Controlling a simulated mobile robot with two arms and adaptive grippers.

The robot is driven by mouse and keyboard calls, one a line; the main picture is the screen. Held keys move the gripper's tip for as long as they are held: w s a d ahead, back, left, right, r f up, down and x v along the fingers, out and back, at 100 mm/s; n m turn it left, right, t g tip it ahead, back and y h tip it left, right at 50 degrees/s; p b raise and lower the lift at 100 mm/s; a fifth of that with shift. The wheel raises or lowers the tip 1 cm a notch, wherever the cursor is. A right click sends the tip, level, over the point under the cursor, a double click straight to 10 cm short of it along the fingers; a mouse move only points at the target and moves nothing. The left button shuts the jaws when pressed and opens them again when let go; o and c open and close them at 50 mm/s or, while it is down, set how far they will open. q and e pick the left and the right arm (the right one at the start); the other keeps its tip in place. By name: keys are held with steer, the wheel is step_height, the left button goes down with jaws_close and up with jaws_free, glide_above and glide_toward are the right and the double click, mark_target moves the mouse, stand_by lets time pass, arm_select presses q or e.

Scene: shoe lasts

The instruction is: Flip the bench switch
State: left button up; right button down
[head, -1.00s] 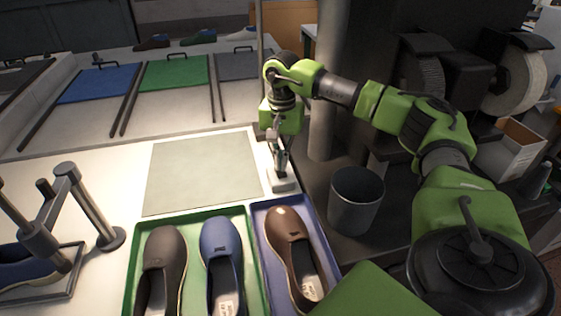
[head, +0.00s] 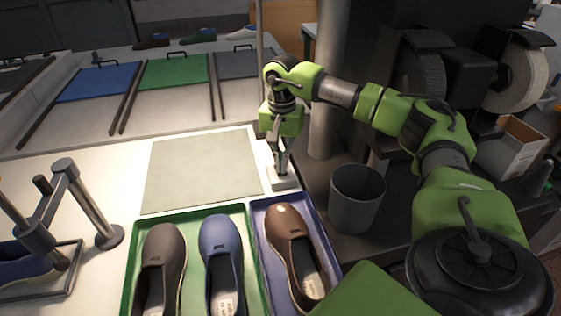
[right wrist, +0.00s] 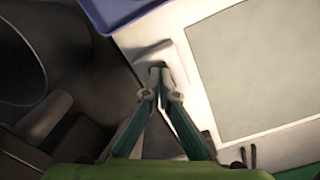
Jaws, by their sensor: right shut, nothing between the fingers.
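The bench switch (head: 284,181) is a small pale box on the right edge of the white bench, beside the grey-green mat. My right gripper (head: 282,170) points down at it, with its fingers shut and empty. In the right wrist view the fingertips (right wrist: 157,68) meet right at the pale switch box (right wrist: 153,54) and cover part of it. The switch's rocker or lever is hidden or too small to make out, so its position cannot be told. My left gripper is not in view.
A green tray (head: 191,217) holds a brown and a blue shoe. A blue-purple tray (head: 260,214) holds another brown shoe. A grey bin (head: 357,198) stands right of the bench. A metal post stand (head: 75,205) is at the left. The mat (head: 200,172) is bare.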

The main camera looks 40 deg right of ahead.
steer(key=shift+s+f, duration=0.1)
steer(key=shift+f, duration=0.25)
steer(key=shift+r, duration=0.15)
steer(key=shift+r+p, duration=0.8)
steer(key=shift+r, duration=0.1)
step_height(320, 180, up, 5)
steer(key=p, duration=0.4)
